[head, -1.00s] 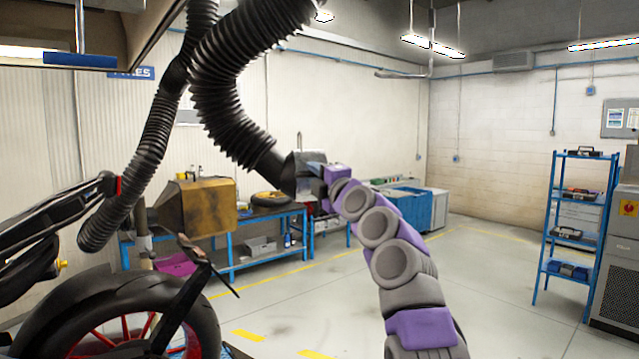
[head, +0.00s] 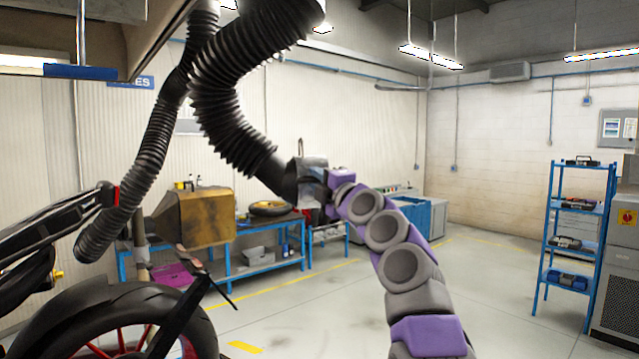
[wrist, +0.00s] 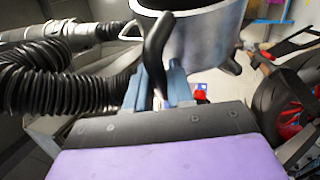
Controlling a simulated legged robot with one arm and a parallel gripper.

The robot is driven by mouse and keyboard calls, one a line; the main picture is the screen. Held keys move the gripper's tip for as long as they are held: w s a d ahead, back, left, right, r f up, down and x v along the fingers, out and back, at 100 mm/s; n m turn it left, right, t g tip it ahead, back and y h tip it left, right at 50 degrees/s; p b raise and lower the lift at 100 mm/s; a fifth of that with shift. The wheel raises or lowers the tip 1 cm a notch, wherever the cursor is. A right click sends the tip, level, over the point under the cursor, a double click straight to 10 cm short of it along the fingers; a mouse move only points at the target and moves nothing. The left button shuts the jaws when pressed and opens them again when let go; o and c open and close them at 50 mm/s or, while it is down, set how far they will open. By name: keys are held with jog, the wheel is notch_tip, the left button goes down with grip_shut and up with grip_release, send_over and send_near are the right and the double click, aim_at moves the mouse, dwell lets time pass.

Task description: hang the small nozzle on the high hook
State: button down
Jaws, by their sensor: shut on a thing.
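The small nozzle (head: 311,172) is a grey metal piece at the end of a thick black ribbed hose (head: 228,105) in the head view. In the wrist view the nozzle (wrist: 205,38) is a grey cylinder with a black curved handle (wrist: 157,42). My gripper (wrist: 157,80) has its blue fingers shut around the lower part of this handle. The gripper (head: 328,190) is mostly hidden behind my purple and grey arm in the head view. I cannot make out the high hook for certain in either view.
A brass-coloured hood (head: 208,215) stands before the blue workbench (head: 265,268). A second ribbed hose (head: 155,140) hangs on the left, above a motorcycle wheel (head: 120,300). A blue shelf rack (head: 549,240) stands at the right. The middle floor is open.

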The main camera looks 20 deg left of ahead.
jog(key=s+d+r, duration=0.1)
jog(key=d+r, duration=0.3)
jog(key=shift+s+r+y+p, duration=0.25)
jog(key=shift+s+y+p, duration=0.05)
jog(key=shift+s+p, duration=0.1)
dwell(0.9)
